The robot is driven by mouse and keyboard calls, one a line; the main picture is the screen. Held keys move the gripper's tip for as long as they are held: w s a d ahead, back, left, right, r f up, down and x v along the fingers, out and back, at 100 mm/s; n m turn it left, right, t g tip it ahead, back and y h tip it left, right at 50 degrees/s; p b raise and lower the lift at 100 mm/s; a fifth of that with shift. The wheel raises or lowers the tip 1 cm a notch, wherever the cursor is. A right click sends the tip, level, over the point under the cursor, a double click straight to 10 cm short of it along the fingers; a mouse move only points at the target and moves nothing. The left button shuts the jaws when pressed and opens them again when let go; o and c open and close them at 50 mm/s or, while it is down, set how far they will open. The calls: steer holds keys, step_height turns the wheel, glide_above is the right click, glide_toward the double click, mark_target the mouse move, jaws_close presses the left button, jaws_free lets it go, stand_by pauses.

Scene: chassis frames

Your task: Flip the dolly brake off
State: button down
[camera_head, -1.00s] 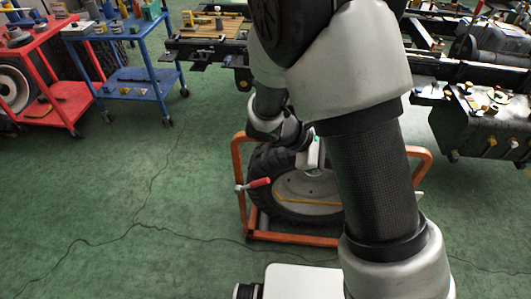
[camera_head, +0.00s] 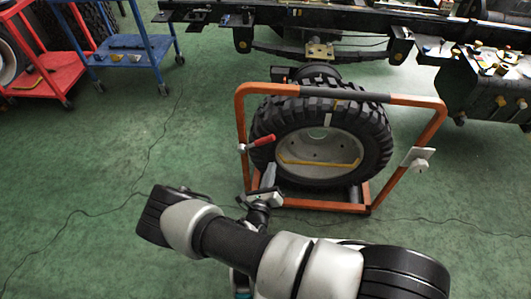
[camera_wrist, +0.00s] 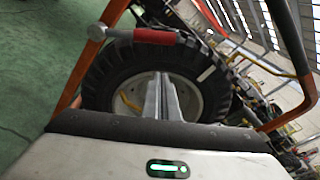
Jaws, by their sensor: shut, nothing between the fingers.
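The orange dolly frame (camera_head: 241,108) holds a big black tyre (camera_head: 372,140) with a pale rim. The brake lever (camera_head: 264,140) has a red handle and sits on the frame's left post, its handle pointing right and slightly up across the tyre. In the wrist view the lever (camera_wrist: 155,36) lies near the top, its metal pivot end on the orange post. My gripper (camera_head: 270,168) is low in front of the tyre, below the lever and apart from it. In the wrist view its two fingers (camera_wrist: 167,78) are together and empty, pointing toward the wheel.
A white box (camera_head: 418,157) is on the dolly's right post. A truck chassis (camera_head: 300,15) stands behind. A blue cart (camera_head: 125,75) and a red cart (camera_head: 45,85) stand at the left. The green floor left of the dolly is clear.

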mark_target(258, 143)
steer(key=shift+s+a+f+n+y, duration=0.1)
steer(key=shift+s+f+n+y, duration=0.05)
steer(key=shift+f+n+y, duration=0.15)
steer(key=shift+s+a+f+n+y, duration=0.1)
steer(key=shift+f+n, duration=0.1)
steer(key=shift+f, duration=0.15)
steer(key=shift+w, duration=0.1)
steer(key=w+d+f+b, duration=0.1)
steer(key=w+b, duration=0.1)
steer(key=w, duration=0.8)
steer(key=shift+s+a+r, duration=0.25)
steer(key=shift+a+r, duration=0.3)
steer(key=shift+r, duration=0.25)
steer(key=shift+s+a+r, duration=0.25)
steer(key=shift+a+r, duration=0.25)
steer(key=shift+r, duration=0.25)
